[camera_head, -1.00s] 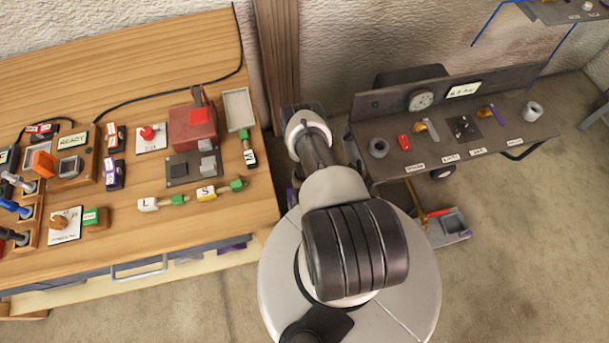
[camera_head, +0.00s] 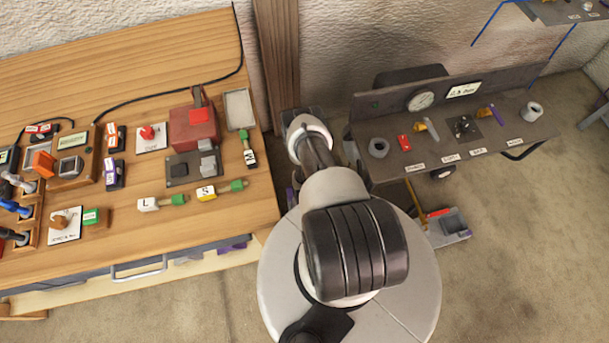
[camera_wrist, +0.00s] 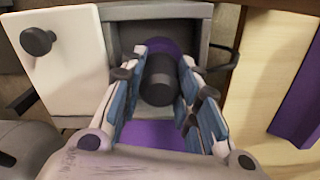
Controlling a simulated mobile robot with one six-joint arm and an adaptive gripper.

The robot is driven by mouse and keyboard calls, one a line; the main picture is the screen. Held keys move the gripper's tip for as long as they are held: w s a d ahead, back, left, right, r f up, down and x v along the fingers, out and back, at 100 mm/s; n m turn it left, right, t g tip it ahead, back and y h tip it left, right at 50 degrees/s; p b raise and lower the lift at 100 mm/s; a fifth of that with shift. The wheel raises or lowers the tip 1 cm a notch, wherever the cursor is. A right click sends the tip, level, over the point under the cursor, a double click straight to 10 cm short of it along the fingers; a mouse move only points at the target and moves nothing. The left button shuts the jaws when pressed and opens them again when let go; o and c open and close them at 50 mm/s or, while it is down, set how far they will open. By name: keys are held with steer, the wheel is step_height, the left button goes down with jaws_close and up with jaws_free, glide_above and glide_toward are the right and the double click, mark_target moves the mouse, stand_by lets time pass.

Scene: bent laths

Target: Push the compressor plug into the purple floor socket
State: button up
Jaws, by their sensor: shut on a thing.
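In the wrist view my gripper (camera_wrist: 164,60) is shut on a dark, rounded plug (camera_wrist: 159,88), with a blue-padded finger on each side. The plug points into a grey box-like recess (camera_wrist: 158,12). A purple surface (camera_wrist: 164,46), which looks like the purple floor socket, shows just behind the plug's far end. The plug overlaps it, and I cannot tell how deep the plug sits. A second purple area (camera_wrist: 160,134) lies nearer, between the fingers. In the head view my arm hides the gripper, plug and socket.
A white panel with a dark knob (camera_wrist: 38,41) stands left of the recess, and a dark cable (camera_wrist: 232,55) curves on its right. The wooden bench (camera_head: 130,60) is left of my arm; the grey gauge bench (camera_head: 440,165) is right. Bare floor lies at lower right.

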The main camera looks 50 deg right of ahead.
steer(key=o, duration=1.1)
steer(key=shift+o, duration=0.4)
steer(key=o, duration=0.4)
steer(key=shift+o, duration=0.2)
steer(key=shift+r+p, duration=2.85)
steer(key=shift+r, duration=0.9)
